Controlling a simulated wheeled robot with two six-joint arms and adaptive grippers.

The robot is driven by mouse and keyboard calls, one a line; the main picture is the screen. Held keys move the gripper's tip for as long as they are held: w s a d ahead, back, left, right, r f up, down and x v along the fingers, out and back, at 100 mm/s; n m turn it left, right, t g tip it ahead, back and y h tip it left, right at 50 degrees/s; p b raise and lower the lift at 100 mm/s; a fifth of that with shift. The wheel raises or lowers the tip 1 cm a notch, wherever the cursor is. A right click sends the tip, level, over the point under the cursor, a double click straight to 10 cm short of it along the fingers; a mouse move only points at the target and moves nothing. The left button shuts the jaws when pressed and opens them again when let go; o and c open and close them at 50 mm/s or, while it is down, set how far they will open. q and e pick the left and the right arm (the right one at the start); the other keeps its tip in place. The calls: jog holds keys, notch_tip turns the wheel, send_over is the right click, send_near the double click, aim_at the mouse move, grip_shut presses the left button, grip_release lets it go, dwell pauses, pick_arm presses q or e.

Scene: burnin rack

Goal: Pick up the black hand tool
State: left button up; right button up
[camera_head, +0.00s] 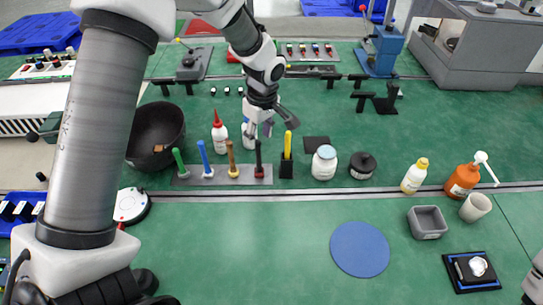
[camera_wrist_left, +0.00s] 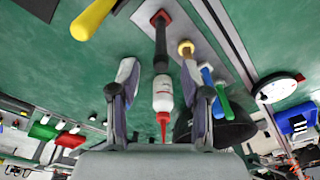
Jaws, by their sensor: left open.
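The black hand tool (camera_head: 258,158) stands upright at the right end of a grey strip rack (camera_head: 205,181), its lower end in a red seat. In the left wrist view the black tool (camera_wrist_left: 161,48) runs down from the red seat, beyond and between my fingertips. My left gripper (camera_head: 259,127) is open, just behind and above the tool, and apart from it as far as I can tell. In the left wrist view a white bottle with a red nozzle (camera_wrist_left: 163,94) appears between the fingers of the left gripper (camera_wrist_left: 160,82); I cannot tell its depth.
Green (camera_head: 181,163), blue (camera_head: 204,158) and brown (camera_head: 231,158) tools stand left in the rack. A yellow-handled tool (camera_head: 288,145) stands close right in a black holder. A red-nozzled bottle (camera_head: 219,137) and black bin (camera_head: 155,137) are near. The front mat is mostly clear.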

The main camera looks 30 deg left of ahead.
aim_at(258, 168)
pick_arm(q)
jog(key=shift+w+f, duration=0.2)
jog(key=shift+f, duration=0.3)
jog(key=shift+s+a+b, duration=0.1)
jog(key=shift+b, duration=0.3)
jog(key=shift+s+f, duration=0.15)
jog(key=f, duration=0.2)
jog(key=f+p, duration=0.1)
jog(key=f, duration=0.2)
jog(key=f+p, duration=0.1)
jog(key=f, duration=0.1)
jog(key=shift+a+f, duration=0.2)
jog(key=shift+a, duration=0.2)
grip_shut()
pick_arm(e)
jog(key=shift+r, duration=0.3)
